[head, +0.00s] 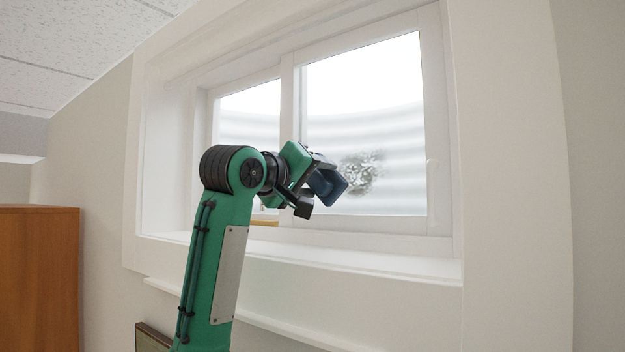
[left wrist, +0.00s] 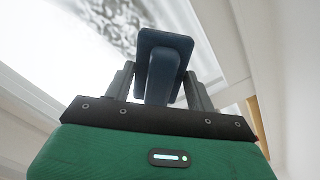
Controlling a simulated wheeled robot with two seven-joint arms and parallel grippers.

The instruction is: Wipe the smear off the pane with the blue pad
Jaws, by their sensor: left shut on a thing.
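The blue pad (head: 327,186) is dark blue and held in my left gripper (head: 312,182), in front of the window. In the left wrist view the pad (left wrist: 163,55) stands out between the two grey fingers of my left gripper (left wrist: 158,85), which are shut on its grip. The smear (head: 362,171) is a grey speckled patch on the right pane (head: 375,90), just right of the pad in the head view. The smear also shows in the left wrist view (left wrist: 115,20), beyond the pad. I cannot tell whether the pad touches the pane. My right gripper is out of view.
A white window frame (head: 436,130) surrounds the panes, with a deep white sill (head: 350,262) below. A mullion (head: 287,110) divides the panes. A brown wooden cabinet (head: 38,280) stands at the left. A dark-edged panel (head: 152,338) shows low by the wall.

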